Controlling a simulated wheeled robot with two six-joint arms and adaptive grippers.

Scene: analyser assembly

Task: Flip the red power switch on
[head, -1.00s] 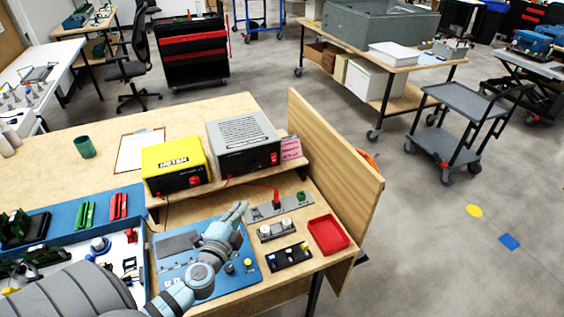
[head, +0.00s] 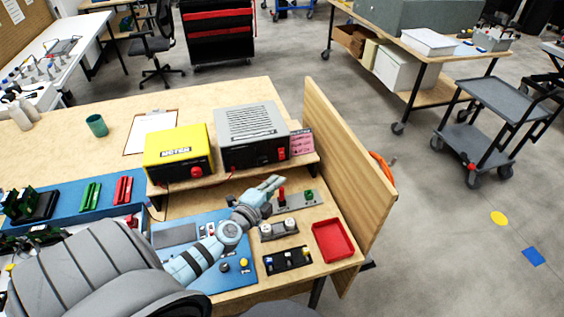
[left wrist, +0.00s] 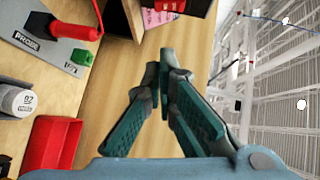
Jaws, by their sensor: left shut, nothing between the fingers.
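The red power switch (head: 281,154) is on the dark front of the grey power unit (head: 248,124), near its right end. I cannot tell which way it is set. A red part at the top edge of the left wrist view (left wrist: 170,5) looks like the same switch, partly cut off. My left gripper (head: 278,181) is shut and empty, in front of and below the switch, apart from it. Its dark green fingers also show in the left wrist view (left wrist: 163,62). My right gripper is not in view.
The yellow meter (head: 179,151) stands left of the power unit. A probe plate (head: 296,201) with a red probe (head: 281,194), a red tray (head: 333,241) and a grey holder (head: 279,229) lie near the gripper. A wooden side panel (head: 345,180) rises at right; a pink card (head: 301,142) stands beside the unit.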

